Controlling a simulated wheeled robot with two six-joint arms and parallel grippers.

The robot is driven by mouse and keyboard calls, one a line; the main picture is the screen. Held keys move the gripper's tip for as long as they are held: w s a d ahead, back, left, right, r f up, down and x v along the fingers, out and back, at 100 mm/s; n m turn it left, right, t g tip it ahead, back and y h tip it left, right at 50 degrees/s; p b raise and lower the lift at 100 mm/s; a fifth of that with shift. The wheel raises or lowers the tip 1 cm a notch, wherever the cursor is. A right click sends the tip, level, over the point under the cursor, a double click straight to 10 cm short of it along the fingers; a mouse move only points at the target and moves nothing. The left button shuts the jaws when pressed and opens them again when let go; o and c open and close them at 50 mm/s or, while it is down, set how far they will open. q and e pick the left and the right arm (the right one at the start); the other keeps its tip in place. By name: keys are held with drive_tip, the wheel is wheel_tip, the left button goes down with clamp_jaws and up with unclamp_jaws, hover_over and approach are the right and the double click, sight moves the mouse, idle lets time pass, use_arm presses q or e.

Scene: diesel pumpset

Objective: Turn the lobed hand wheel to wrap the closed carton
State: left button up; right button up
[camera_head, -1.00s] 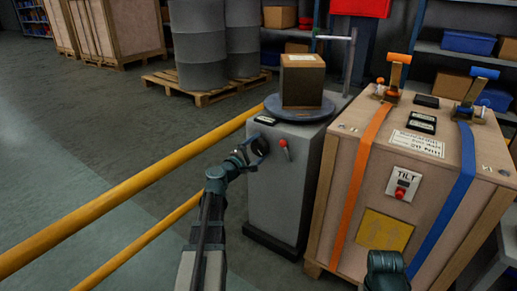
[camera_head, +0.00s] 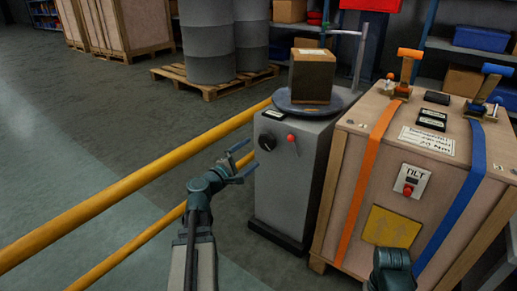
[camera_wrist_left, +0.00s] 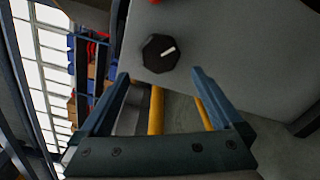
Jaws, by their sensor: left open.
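The dark lobed hand wheel (camera_head: 267,141) is on the front of the grey machine (camera_head: 288,180). In the left wrist view the wheel (camera_wrist_left: 160,53) is black with a white mark, beyond and between my fingertips. My left gripper (camera_head: 243,160) is open and empty, apart from the wheel, to its left and a little lower in the head view; its spread fingers also show in the left wrist view (camera_wrist_left: 161,76). The closed brown carton (camera_head: 311,75) stands upright on the round turntable (camera_head: 290,104). My right gripper is not visible; only part of my right arm shows.
A red-knobbed lever (camera_head: 291,139) sits right of the wheel. A yellow rail (camera_head: 130,186) runs along the left, close to my left arm. A large strapped wooden crate (camera_head: 340,190) stands at the right.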

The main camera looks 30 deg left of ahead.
use_arm(q)
drive_tip(key=shift+s+a, duration=0.15)
drive_tip(key=shift+s, duration=1.75)
